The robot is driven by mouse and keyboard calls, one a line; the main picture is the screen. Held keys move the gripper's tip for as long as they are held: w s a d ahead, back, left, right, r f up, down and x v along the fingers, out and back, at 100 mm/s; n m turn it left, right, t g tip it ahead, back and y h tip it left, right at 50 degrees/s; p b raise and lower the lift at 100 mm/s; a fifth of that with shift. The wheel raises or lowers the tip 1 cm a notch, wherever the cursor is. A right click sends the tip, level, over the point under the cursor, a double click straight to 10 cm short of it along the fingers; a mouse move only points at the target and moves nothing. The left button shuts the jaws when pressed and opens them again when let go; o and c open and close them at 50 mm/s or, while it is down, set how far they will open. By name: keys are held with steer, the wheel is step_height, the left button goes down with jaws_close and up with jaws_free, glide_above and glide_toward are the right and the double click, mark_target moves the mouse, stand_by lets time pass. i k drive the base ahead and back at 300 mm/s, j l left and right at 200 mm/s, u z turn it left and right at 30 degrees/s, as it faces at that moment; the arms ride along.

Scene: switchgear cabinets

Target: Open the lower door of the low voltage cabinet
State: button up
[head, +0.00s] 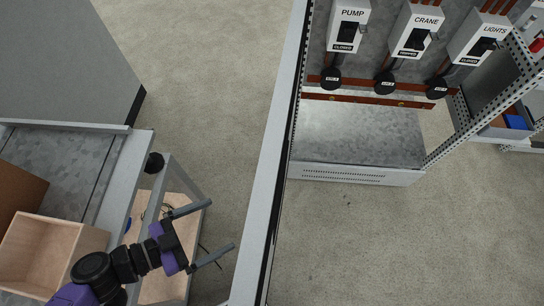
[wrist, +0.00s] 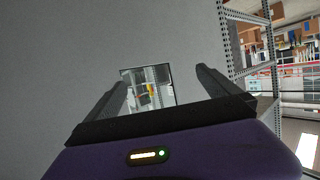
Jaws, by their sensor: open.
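The open-fronted cabinet (head: 355,172) shows at the upper right in the head view, with labelled PUMP, CRANE and LIGHTS switches inside. A long pale grey panel, apparently a door (head: 268,150), stands out from its left side and is seen nearly edge-on. My gripper (head: 220,225) is open and empty, left of this panel and apart from it in the head view. In the wrist view, a broad plain grey face (wrist: 60,60) with a small dark-framed window (wrist: 148,88) lies ahead of the open fingers. No handle is discernible, and whether this is the lower door I cannot tell.
A grey bench (head: 125,180) with an open wooden box (head: 45,250) stands at the left, close to my arm. A grey cabinet (head: 65,60) is at the upper left. Bare floor (head: 205,70) lies between it and the panel. Perforated uprights (wrist: 236,50) show at right in the wrist view.

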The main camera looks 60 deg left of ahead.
mark_target(253, 269)
steer(key=k+l, duration=0.2)
steer(key=l, duration=0.2)
steer(key=k+l, duration=0.45)
steer(key=l, duration=0.3)
